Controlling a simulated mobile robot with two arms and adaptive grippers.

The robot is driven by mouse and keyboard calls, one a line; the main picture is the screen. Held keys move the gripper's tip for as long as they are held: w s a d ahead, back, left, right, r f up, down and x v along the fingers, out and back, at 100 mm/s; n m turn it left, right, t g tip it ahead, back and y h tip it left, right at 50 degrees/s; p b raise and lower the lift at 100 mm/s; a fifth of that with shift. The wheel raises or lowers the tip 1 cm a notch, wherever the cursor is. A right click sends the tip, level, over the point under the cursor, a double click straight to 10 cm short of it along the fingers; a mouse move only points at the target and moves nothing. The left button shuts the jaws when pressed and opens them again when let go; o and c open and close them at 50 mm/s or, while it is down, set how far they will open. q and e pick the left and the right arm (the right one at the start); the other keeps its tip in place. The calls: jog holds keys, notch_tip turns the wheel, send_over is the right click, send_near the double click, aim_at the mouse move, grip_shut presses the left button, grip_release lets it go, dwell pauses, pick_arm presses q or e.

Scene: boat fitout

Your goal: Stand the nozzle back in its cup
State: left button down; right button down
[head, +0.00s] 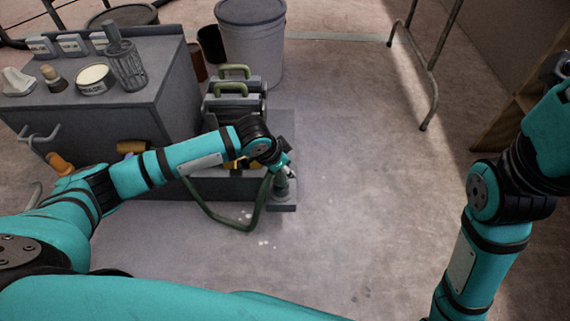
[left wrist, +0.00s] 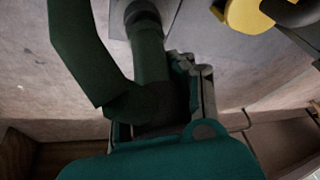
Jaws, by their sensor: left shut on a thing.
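The dark green nozzle (head: 283,188) is roughly upright at the end of my left arm. My left gripper (head: 285,174) is shut on it, its fingers partly hidden by the wrist. In the left wrist view the nozzle (left wrist: 150,58) runs up the picture from the gripper (left wrist: 190,85). The nozzle's far end meets a dark round ring, likely the cup (left wrist: 142,15), over a grey block (head: 284,207). I cannot tell whether the nozzle is seated in it. The green hose (head: 215,216) loops down and left.
A grey cabinet (head: 150,110) with jars on top stands at the left. Green-handled cases (head: 236,100) stand behind my left arm, and a grey bucket (head: 250,50) at the back. A metal trestle (head: 430,80) stands back right. The middle floor is clear.

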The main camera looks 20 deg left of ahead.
pick_arm(q)
jog(key=shift+f, duration=0.9)
jog(key=c, duration=1)
grip_release()
